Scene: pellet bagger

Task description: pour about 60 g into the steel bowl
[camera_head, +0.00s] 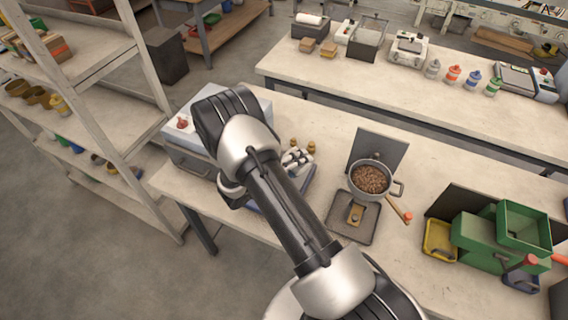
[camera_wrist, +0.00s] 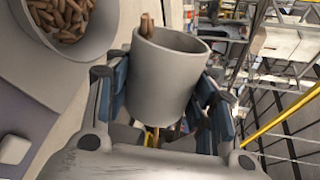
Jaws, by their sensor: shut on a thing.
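My gripper (camera_wrist: 164,88) is shut around a plain grey cup (camera_wrist: 160,75) in the wrist view, one blue-padded finger on each side. A few brown pellets (camera_wrist: 147,26) show at the cup's rim; its inside is otherwise hidden. A round grey vessel (camera_wrist: 97,48) with brown pellets is at the upper left there, apart from the cup. I cannot tell for sure whether it is the steel bowl. In the head view a pot (camera_head: 372,195) of brown pellets stands right of my arm. My arm hides the cup there.
A dark tray (camera_head: 340,225) with a small brass piece lies before the pot, and a red-tipped tool (camera_head: 406,215) lies beside it. Small brass weights (camera_head: 311,147) stand behind my arm. Shelves (camera_head: 105,110) stand left.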

